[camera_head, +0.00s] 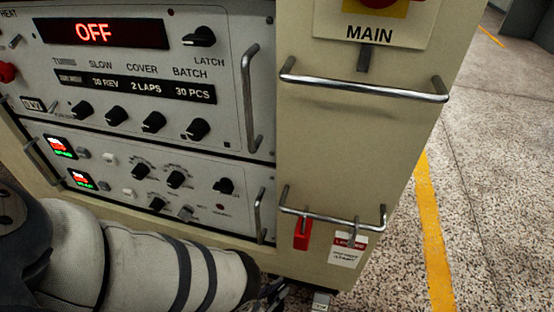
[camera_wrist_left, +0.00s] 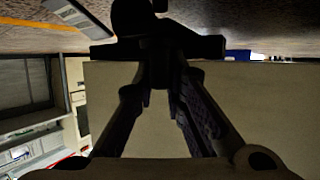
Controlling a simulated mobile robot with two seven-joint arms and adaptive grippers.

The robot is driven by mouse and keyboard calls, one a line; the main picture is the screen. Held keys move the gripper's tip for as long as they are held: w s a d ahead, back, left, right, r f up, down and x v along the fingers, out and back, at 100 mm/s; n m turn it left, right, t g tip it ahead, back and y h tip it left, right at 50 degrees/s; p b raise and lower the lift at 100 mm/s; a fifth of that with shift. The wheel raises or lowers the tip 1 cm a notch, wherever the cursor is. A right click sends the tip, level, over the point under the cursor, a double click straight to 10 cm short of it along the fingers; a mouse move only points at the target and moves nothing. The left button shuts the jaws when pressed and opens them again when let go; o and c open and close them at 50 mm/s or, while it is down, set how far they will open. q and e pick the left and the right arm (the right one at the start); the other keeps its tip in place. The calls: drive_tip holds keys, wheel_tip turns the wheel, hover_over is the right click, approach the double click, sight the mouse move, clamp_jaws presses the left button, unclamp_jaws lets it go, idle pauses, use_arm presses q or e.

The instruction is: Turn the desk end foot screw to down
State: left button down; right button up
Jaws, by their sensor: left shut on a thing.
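My left arm comes in from the left in the head view and ends low at the desk's end. Its gripper (camera_head: 275,290) is dark and partly hidden by the arm and the desk's lower edge. In the left wrist view the fingers (camera_wrist_left: 161,85) close on a dark foot screw (camera_wrist_left: 160,48) with a wide crosspiece and a rounded end. The screw is dark against the floor, so its exact turn position is hard to tell. A small pale tag (camera_head: 320,301) hangs under the desk's end in the head view. My right gripper is not in view.
The beige desk end (camera_head: 345,145) carries an upper rail (camera_head: 365,90) and a lower rail (camera_head: 335,218). A red tag (camera_head: 302,234) and a white tag (camera_head: 347,249) hang from the lower rail. The display (camera_head: 94,33) reads OFF. Speckled floor right of the desk is clear.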

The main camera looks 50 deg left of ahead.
use_arm(q)
drive_tip(key=m+h, duration=0.2)
drive_tip(key=m+g+h, duration=0.1)
drive_tip(key=h, duration=0.1)
drive_tip(key=m+h+b, duration=0.1)
drive_tip(key=m+h, duration=0.1)
drive_tip(key=shift+s+f+m+g, duration=0.3)
drive_tip(key=shift+f, duration=0.05)
drive_tip(key=m+g+h+b, duration=0.1)
drive_tip(key=m+g+h, duration=0.1)
drive_tip(key=m+h, duration=0.1)
drive_tip(key=shift+m+g+h, duration=0.4)
drive_tip(key=shift+h, duration=0.1)
drive_tip(key=shift+m+g+h+b, duration=0.8)
drive_tip(key=shift+m+g, duration=0.2)
drive_tip(key=shift+m, duration=0.1)
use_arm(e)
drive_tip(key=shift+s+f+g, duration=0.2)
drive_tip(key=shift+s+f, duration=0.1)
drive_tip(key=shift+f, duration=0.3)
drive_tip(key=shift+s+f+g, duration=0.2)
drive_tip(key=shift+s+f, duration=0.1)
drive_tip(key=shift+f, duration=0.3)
use_arm(q)
drive_tip(key=shift+a+r, duration=0.1)
drive_tip(key=c, duration=1.6)
unclamp_jaws()
drive_tip(key=shift+c, duration=0.2)
drive_tip(key=shift+w+r, duration=0.1)
drive_tip(key=shift+w, duration=0.05)
